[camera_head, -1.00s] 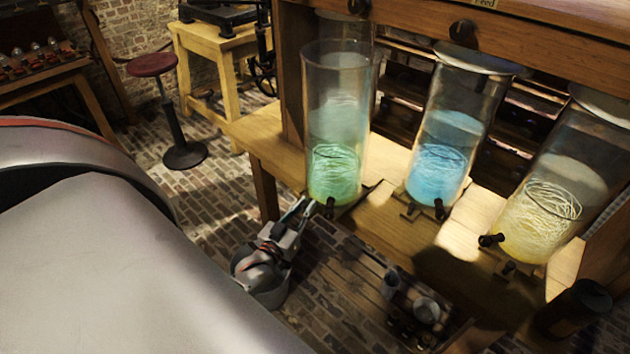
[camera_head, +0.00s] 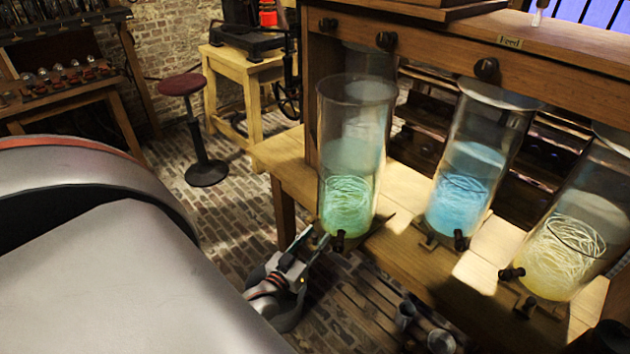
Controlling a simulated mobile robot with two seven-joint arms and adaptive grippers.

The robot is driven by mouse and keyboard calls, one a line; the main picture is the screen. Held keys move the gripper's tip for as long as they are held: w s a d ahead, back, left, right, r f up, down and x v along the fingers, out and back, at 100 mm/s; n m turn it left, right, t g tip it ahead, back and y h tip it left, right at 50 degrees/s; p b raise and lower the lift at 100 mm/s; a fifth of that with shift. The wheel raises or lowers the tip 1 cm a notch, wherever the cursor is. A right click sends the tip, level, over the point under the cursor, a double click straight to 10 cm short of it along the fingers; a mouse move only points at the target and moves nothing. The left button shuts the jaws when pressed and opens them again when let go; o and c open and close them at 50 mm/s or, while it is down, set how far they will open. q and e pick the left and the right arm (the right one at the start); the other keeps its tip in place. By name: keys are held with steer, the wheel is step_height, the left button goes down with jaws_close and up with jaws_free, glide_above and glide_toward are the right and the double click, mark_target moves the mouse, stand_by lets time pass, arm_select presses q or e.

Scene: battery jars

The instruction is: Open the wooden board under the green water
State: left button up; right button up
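The jar with green water (camera_head: 350,165) is a tall glass cylinder at the left end of the wooden bench. Coiled strands show in its green lower part, and a black tap (camera_head: 339,241) sticks out at its foot. A small wooden board (camera_head: 380,224) shows partly beside and under this jar; most of it is hidden, and it appears flat. My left gripper (camera_head: 314,239) is just left of and below the jar's foot, near the bench's front edge. Its fingers look apart, with nothing seen between them. I cannot tell whether it touches anything. My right gripper is not in view.
A jar of blue water (camera_head: 465,190) and a jar of yellow water (camera_head: 563,245) stand to the right, each with a black tap. Metal cups (camera_head: 405,315) are low in front of the bench. A red stool (camera_head: 182,86) stands on the brick floor at the left.

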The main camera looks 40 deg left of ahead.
arm_select(q)
steer(key=s+d, duration=0.2)
steer(key=s, duration=0.9)
steer(key=shift+s+d, duration=0.15)
steer(key=shift+s, duration=0.25)
